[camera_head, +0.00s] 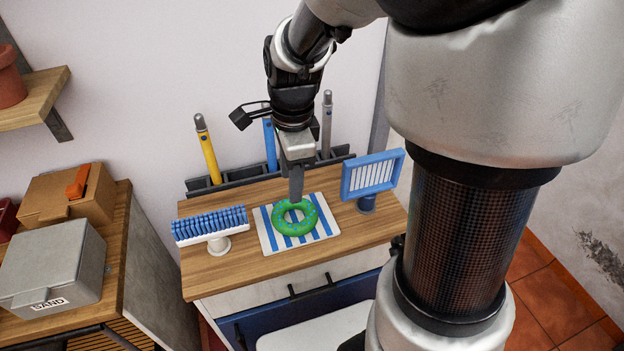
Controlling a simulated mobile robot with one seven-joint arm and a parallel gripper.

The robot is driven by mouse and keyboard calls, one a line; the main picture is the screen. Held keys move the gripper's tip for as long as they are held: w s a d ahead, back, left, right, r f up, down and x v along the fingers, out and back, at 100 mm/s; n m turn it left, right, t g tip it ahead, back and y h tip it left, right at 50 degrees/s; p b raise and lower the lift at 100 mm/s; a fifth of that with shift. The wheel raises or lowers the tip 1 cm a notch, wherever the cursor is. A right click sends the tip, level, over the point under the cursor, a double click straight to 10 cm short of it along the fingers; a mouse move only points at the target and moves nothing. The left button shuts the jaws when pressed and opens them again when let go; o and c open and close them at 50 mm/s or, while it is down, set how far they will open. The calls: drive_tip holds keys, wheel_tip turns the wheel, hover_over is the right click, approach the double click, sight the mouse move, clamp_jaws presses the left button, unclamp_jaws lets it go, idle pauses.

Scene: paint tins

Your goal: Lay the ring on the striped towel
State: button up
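The green ring (279,223), with small dots on it, is over the middle of the blue-and-white striped towel (324,225). It looks flat and seems to rest on the cloth, though a small gap beneath it cannot be ruled out. The towel lies flat on the wooden cabinet top. My gripper (296,194) points straight down at the far part of the ring, with its tip at or just above the ring. I see the fingers edge-on as one dark shape, so I cannot tell whether they are open or shut on the ring.
A blue-bristled brush (209,226) stands left of the towel and a blue framed stand (372,176) to the right. A dark rack (235,181) with upright yellow, blue and grey tools lines the back. Bare wood (225,270) shows at the front left.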

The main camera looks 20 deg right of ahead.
drive_tip(key=s+d+r+n+t, duration=0.1)
drive_tip(key=s+r+n+t, duration=0.3)
drive_tip(key=s+r+n, duration=0.8)
drive_tip(key=s+n, duration=0.1)
drive_tip(key=n, duration=0.5)
drive_tip(key=shift+s+d+r+t, duration=0.2)
drive_tip(key=shift+s+r+t, duration=0.05)
drive_tip(key=shift+r+t, duration=0.05)
